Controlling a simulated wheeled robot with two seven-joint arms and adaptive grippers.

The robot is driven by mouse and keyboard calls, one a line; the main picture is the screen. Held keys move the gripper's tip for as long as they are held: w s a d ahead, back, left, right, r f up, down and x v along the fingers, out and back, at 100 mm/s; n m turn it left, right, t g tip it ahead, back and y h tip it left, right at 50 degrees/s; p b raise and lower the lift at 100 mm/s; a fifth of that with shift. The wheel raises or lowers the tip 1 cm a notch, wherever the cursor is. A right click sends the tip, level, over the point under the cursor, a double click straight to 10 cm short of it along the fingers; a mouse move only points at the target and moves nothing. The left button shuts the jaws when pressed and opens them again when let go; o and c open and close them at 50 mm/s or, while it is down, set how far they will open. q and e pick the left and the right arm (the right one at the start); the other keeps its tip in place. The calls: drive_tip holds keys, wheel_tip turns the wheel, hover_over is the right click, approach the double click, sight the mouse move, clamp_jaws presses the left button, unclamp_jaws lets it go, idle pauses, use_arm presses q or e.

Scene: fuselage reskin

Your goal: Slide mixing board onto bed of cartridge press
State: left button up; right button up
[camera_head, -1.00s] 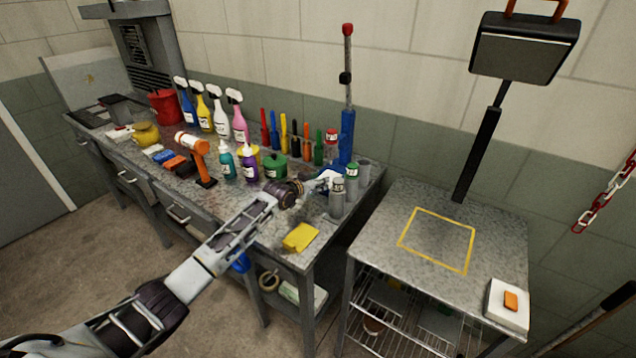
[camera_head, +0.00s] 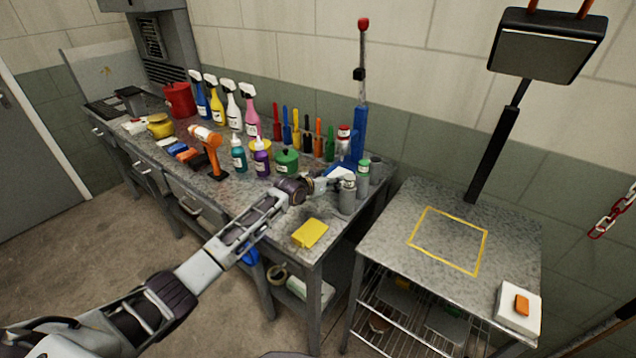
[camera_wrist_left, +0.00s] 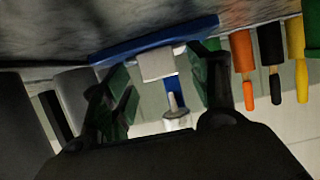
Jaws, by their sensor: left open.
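The cartridge press appears to be the tall blue column (camera_head: 359,130) with a red-topped rod, at the right end of the bench. Its blue base plate, likely the bed, lies flat and also shows in the left wrist view (camera_wrist_left: 205,32). A small white piece (camera_wrist_left: 157,64), possibly the mixing board, is at the plate's edge. It lies between the fingers of my left gripper (camera_wrist_left: 165,88). In the head view my left gripper (camera_head: 318,183) is low over the bench, in front of the press. Its fingers are apart; whether they touch the piece cannot be told. My right gripper is not in view.
Grey cylinders (camera_head: 347,195) stand close beside my left gripper. Bottles, such as a purple one (camera_head: 262,158), and a green pot (camera_head: 287,163) stand behind it. A yellow pad (camera_head: 310,233) lies at the bench's front. A side table (camera_head: 390,235) with a yellow outlined square is mostly clear.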

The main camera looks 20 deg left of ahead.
use_arm(q)
drive_tip(key=shift+v, duration=5.95)
drive_tip(key=shift+f, duration=0.1)
